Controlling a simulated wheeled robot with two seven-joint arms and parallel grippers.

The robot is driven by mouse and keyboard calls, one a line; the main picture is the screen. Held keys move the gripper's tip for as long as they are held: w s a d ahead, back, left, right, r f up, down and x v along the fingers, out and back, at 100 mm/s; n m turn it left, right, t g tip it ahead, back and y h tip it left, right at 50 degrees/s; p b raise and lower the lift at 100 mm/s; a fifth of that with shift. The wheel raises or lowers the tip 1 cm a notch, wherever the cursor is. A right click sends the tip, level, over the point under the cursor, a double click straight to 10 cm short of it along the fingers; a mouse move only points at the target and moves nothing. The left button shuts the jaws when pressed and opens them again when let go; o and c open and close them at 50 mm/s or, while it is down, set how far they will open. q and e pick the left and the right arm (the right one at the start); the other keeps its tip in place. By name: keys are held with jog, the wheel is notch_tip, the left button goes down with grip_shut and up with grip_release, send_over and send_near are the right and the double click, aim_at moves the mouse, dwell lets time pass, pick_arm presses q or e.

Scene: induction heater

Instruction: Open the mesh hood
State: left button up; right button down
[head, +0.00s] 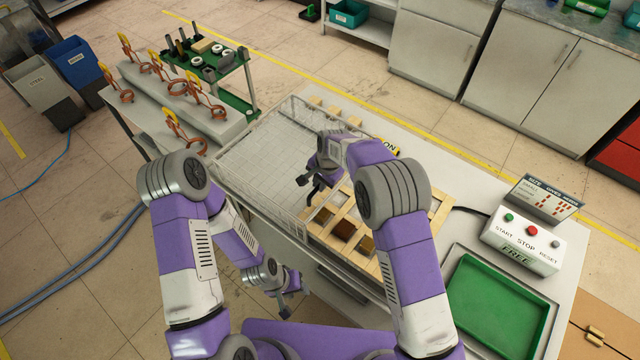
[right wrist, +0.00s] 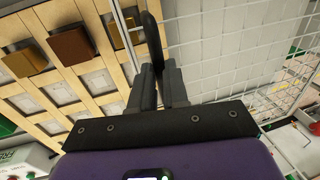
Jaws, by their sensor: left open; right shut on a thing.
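The mesh hood (head: 265,150) is a pale wire cage over the left part of the bench in the head view. Its mesh also fills the right of the right wrist view (right wrist: 230,60). Its edge runs beside a wooden rack (head: 335,232), most of which shows without mesh over it. My right gripper (head: 312,190) is at this edge. In the right wrist view its fingers (right wrist: 157,75) are shut on a dark upright handle (right wrist: 151,40) at the mesh edge. My left gripper (head: 284,288) is low in front of the bench, open and apart from the hood.
The rack holds brown and copper-coloured blocks (right wrist: 72,47). A control box (head: 522,243) and a green tray (head: 497,305) are on the right. Copper coils (head: 180,85) stand on a grey block at the back left. Bins (head: 73,62) stand on the floor at far left.

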jog(key=c, duration=1.1)
grip_release()
jog(key=r, duration=0.5)
jog(key=d+r, duration=0.1)
jog(key=r, duration=0.1)
jog(key=shift+s+d+r, duration=0.1)
jog(key=shift+s+r, duration=0.1)
jog(key=shift+s, duration=0.15)
